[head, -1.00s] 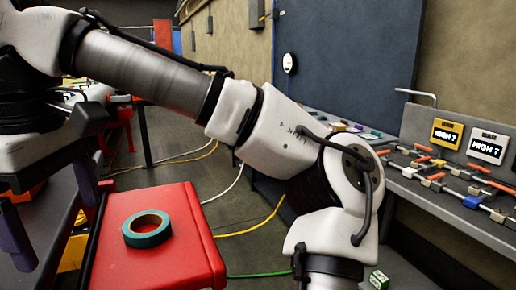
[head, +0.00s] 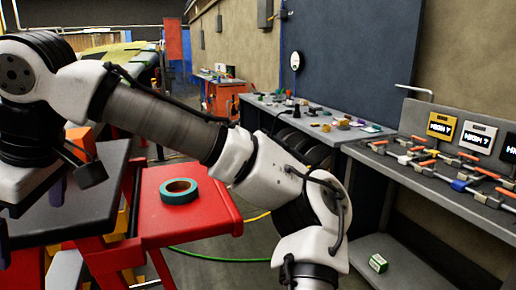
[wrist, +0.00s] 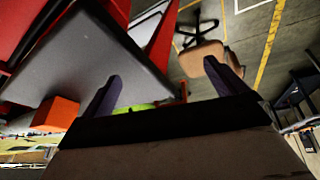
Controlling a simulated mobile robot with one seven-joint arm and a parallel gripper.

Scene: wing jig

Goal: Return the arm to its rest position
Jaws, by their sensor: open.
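My arm crosses the head view from the lower right to the left edge. My gripper (head: 30,215) hangs at the far left with its dark purple fingers pointing down, partly cut off by the frame edge. It is beside or over a dark grey tabletop (head: 100,205); I cannot tell the height. In the wrist view the two fingers of my gripper (wrist: 165,88) stand wide apart with nothing held between them. The grey tabletop (wrist: 120,50) shows beyond them there.
A red cart top (head: 215,222) holds a teal tape roll (head: 179,191) below my forearm. An orange block (wrist: 55,113) and a stool (wrist: 202,60) show in the wrist view.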

